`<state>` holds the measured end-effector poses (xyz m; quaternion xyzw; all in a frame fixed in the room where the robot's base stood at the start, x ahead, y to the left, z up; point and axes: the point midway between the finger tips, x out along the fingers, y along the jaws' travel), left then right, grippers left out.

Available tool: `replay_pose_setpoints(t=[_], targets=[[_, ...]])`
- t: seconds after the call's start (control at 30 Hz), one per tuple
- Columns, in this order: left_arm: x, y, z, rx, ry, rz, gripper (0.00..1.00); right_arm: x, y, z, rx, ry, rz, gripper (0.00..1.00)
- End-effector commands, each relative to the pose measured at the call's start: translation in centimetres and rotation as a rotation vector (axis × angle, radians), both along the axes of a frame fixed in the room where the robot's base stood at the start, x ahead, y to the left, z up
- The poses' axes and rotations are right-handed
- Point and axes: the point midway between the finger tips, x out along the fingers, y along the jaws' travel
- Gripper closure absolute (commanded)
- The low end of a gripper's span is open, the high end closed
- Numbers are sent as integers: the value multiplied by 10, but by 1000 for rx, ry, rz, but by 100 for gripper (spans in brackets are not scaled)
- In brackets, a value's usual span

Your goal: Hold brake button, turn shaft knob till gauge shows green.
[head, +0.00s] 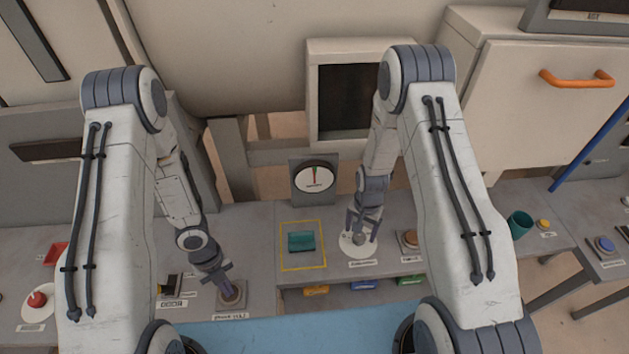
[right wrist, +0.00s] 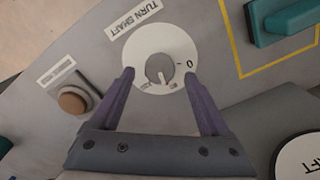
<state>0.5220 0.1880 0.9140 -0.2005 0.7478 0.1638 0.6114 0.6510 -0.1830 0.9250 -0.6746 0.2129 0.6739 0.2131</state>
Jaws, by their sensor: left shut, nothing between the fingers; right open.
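The shaft knob (right wrist: 159,70) is a small grey knob on a white disc labelled TURN SHAFT in the right wrist view. My right gripper (right wrist: 159,76) is open, its two purple fingers either side of the knob with gaps visible. In the head view this gripper (head: 360,232) points down over the white disc (head: 346,247). My left gripper (head: 229,290) is shut and empty, its tips over the round brown brake button (head: 238,298), which they partly hide; I cannot tell how far it is pressed. The gauge (head: 314,178) has a white face with a red needle pointing about straight up.
A teal block (head: 301,242) lies inside a yellow outlined square (head: 282,262). Another brown button (head: 410,238) stands right of the knob. A red button (head: 37,299) is at far left, a teal cup (head: 520,224) at right. Coloured bins (head: 363,284) sit below the bench edge.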

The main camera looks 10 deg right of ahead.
Motion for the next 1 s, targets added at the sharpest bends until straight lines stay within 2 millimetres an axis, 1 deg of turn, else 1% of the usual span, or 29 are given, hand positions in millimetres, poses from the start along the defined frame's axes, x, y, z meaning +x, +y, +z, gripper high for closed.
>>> replay_pose_setpoints(t=[0.7,0.8,1.0], targets=[[0,0,0,0,0,0,100,0,0,57,0,0,0,20],[0,0,0,0,0,0,100,-1,0,62,0,0,0,20],[0,0,0,-1,1,0,100,-1,0,64,0,2,0,20]])
